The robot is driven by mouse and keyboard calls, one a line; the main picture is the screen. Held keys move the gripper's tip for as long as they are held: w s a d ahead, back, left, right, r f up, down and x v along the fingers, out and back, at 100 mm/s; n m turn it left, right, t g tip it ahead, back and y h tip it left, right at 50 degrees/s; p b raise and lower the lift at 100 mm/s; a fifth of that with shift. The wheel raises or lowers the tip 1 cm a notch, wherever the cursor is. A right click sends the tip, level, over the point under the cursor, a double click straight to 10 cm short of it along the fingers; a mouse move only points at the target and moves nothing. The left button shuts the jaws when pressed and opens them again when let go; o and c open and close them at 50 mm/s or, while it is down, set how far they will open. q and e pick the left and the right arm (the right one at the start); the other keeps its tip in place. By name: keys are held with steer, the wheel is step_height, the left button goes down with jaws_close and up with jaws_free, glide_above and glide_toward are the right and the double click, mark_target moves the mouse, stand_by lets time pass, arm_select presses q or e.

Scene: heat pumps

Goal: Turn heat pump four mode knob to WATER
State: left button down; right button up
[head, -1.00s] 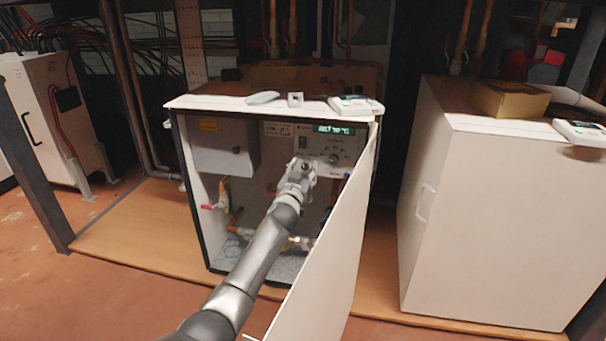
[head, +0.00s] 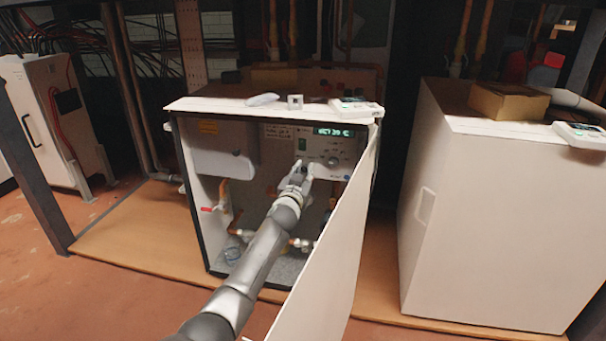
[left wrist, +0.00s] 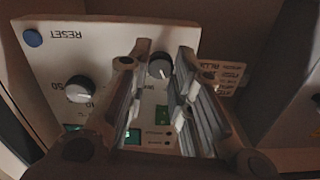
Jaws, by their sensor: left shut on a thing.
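The open heat pump cabinet (head: 270,104) stands in the middle of the head view, its white control panel (head: 345,145) at the upper right inside. My right gripper is not in view.
The open cabinet door (head: 325,255) stands close to the right of my left arm. A blue RESET button (left wrist: 32,38) is on the panel. Pipes with a red-handled valve (head: 214,208) lie below. A second white unit (head: 490,220) stands at right.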

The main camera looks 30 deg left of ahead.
arm_select(q)
steer(key=m, duration=1.1)
steer(key=shift+f, duration=0.1)
stand_by(0.5)
steer(key=c, duration=1.3)
jaws_free()
steer(key=shift+o, duration=0.2)
steer(key=v, duration=1.2)
